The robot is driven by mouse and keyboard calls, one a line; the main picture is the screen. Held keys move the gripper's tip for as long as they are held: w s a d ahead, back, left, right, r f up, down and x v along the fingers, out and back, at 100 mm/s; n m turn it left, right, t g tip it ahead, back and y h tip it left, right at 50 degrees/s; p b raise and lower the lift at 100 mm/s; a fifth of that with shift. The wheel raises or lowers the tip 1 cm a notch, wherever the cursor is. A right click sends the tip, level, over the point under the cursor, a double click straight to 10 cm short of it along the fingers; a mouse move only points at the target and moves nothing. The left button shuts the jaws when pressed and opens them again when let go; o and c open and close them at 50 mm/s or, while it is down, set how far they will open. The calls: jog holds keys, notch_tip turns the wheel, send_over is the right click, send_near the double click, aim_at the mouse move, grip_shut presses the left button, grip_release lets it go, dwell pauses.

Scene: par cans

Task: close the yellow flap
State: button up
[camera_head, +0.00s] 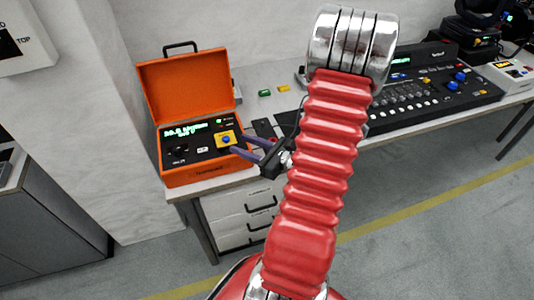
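An orange case (191,172) stands open on the bench, its lid (187,85) raised at the back. Its black panel has a green-lit display, a knob and a white button. At the panel's right is a small yellow flap or plate (219,136) with a blue round spot at its middle; whether it is raised or flat is too small to tell. My gripper (238,145) points left at the case's right side, its two purple fingers apart with nothing visible between them. The fingertips are close to the yellow part's right edge; contact cannot be told.
A grey bench (270,78) carries the case, with small green and yellow blocks behind my gripper. A black mixing console (428,95) stands to the right. White drawers (240,213) are below the bench. A pale pillar (85,110) rises left of the case.

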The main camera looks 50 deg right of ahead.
jog(key=s+r, duration=0.1)
jog(key=s, duration=0.7)
jog(key=shift+s+d, duration=0.2)
jog(key=shift+d, duration=0.1)
dwell(0.5)
